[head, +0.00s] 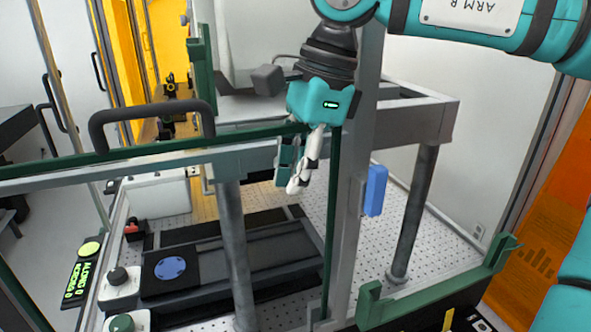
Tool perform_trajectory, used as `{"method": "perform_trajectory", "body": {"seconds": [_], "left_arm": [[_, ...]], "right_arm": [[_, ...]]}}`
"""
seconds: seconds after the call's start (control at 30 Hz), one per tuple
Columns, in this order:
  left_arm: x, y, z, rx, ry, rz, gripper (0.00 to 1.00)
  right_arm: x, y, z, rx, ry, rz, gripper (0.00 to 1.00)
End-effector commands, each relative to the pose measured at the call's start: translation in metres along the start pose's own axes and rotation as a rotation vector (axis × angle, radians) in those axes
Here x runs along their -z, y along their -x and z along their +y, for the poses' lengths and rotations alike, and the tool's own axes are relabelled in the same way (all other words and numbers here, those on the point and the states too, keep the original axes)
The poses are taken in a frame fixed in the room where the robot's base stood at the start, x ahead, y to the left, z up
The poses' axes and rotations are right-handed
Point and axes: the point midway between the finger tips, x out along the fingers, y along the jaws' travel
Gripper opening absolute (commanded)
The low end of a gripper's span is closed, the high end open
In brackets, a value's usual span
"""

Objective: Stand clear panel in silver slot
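My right gripper (300,178) points down near the middle of the head view, in front of a silver upright. Its two fingers look close together, and I cannot make out whether anything is between them. A green strip (235,140) with a black handle (150,112) runs from the left edge to the gripper. A thin green upright strip (333,215) stands right of the fingers. These may be edges of the clear panel; its see-through face is hard to make out. A silver rail (95,178) lies along the green strip. I cannot tell the silver slot for certain. My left gripper is not in view.
Below is a dark stage with a black plate bearing a blue disc (171,267), on a perforated table (300,230). Grey posts (412,215) hold the silver frame. A blue block (376,190) is on the upright. A green bracket (435,290) edges the front right.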

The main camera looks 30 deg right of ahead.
Motion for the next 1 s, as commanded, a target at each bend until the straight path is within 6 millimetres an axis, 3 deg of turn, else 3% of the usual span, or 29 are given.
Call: {"method": "perform_trajectory", "body": {"seconds": [0.7, 0.93, 1.0], "left_arm": [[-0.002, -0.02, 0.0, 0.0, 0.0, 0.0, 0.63], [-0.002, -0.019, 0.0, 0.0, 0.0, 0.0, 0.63], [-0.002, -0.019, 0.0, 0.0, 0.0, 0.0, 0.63]], "right_arm": [[0.005, -0.024, 0.001, 0.005, 0.0, -0.007, 0.0], [0.005, -0.023, 0.001, 0.003, 0.0, -0.004, 0.32], [0.005, -0.023, 0.001, 0.002, 0.0, -0.003, 0.33]]}}
